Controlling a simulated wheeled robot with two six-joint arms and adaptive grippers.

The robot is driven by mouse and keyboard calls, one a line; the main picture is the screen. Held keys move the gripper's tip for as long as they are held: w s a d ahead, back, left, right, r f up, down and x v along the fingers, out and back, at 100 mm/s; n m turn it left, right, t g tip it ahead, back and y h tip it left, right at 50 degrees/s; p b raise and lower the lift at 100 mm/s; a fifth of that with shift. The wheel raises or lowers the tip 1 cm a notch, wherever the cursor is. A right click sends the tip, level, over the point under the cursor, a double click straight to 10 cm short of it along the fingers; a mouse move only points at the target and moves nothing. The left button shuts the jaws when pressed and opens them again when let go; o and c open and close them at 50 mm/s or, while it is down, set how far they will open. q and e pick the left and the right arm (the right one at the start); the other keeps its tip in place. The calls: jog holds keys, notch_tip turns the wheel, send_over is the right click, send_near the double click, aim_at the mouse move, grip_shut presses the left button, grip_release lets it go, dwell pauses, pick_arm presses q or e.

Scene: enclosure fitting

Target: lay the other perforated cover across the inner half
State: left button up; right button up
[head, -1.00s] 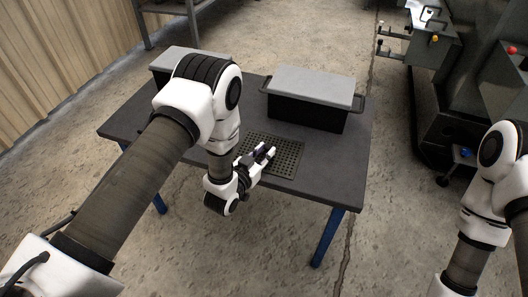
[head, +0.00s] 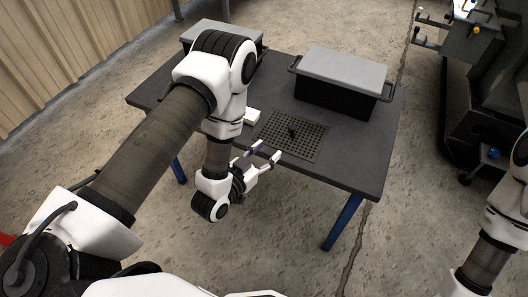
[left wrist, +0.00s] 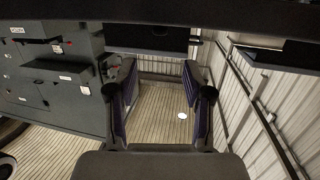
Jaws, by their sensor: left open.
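A dark perforated cover (head: 309,150) lies flat on the table, with a small dark knob (head: 292,133) near its middle. My left gripper (head: 267,150) is open and empty. In the head view it is by the table's near edge, just off the cover's near left side. I cannot tell its height above the table. In the left wrist view the open fingers (left wrist: 161,98) have nothing between them. My right arm shows at the right edge of the head view, but its gripper is out of frame.
The dark table (head: 355,174) carries a black box with a grey lid (head: 345,68) behind the cover. A second grey-lidded box (head: 205,28) is partly hidden behind my left arm. A small white object (head: 252,116) lies left of the cover. Machinery (head: 490,80) stands at right.

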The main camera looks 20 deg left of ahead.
pick_arm(q)
jog(key=s+a+f+n+g+y, duration=0.1)
jog(key=s+a+f+g+y, duration=0.1)
jog(key=s+f+g, duration=0.8)
jog(key=s+a+f, duration=0.1)
jog(key=s+f, duration=0.2)
jog(key=s, duration=0.1)
jog(key=shift+s+a+n+g+y, duration=0.15)
jog(key=shift+a+n+g+y, duration=0.15)
jog(key=shift+n+y, duration=0.1)
jog(key=shift+o, duration=0.4)
jog(key=s+a+f+n+g, duration=0.1)
jog(key=s+g, duration=0.4)
jog(key=s, duration=0.5)
jog(key=shift+s+a+y, duration=0.15)
jog(key=shift+s+y, duration=0.05)
jog(key=shift+y, duration=0.2)
jog(key=shift+w, duration=0.1)
